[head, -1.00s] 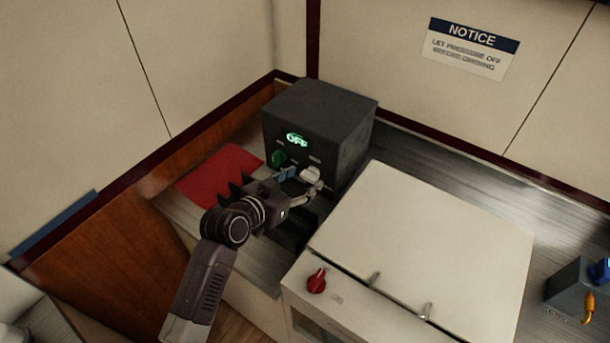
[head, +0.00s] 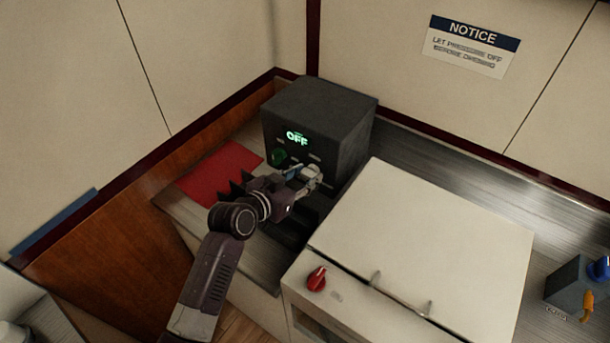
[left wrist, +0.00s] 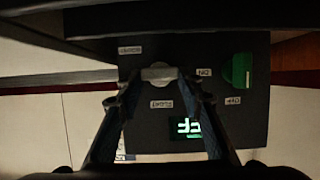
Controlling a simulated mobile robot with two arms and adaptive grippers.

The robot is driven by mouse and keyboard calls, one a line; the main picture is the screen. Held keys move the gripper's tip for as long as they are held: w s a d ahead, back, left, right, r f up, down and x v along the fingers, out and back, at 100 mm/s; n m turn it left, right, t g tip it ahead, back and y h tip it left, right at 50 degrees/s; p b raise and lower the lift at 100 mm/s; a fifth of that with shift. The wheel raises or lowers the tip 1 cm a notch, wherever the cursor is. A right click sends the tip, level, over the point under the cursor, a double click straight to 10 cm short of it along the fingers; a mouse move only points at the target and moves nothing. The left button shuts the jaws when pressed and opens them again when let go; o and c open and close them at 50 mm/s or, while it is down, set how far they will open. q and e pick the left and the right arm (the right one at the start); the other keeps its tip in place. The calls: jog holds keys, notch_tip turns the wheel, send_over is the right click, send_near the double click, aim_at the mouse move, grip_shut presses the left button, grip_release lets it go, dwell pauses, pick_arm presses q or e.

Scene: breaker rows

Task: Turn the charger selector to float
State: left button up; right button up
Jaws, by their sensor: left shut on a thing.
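The charger is a dark box (head: 352,140) in the back corner of the counter, its display (head: 297,138) lit green with OFF. In the left wrist view, upside down, its pale selector knob (left wrist: 160,73) has a grip bar lying level across the picture, with small labels around it too blurred to read surely. My left gripper (left wrist: 159,80) is shut on the selector, one finger at each end of the bar. In the head view my left gripper (head: 308,180) is at the charger's front and hides most of the knob. My right gripper is not in view.
A green switch (left wrist: 241,71) sits beside the selector, by ON and OFF labels. A red mat (head: 222,172) lies left of the charger. A white lidded unit (head: 425,235) with a red knob (head: 317,279) stands close on the right. A grey box (head: 575,285) is far right.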

pick_arm(q)
jog(key=shift+w+a+n+h, duration=0.1)
jog(key=shift+a+n+h, duration=0.1)
jog(key=shift+n+h, duration=0.3)
jog(key=shift+f+n+g+h+b, duration=0.15)
jog(key=shift+n+g+h+b, duration=0.15)
jog(key=shift+n+g+b, duration=0.25)
jog(key=shift+w+a+n+h+b, duration=0.15)
jog(key=shift+n+h+b, duration=0.45)
jog(key=shift+n+b, duration=0.55)
jog(key=shift+g, duration=0.25)
jog(key=o, duration=1.2)
jog(key=shift+c, duration=0.2)
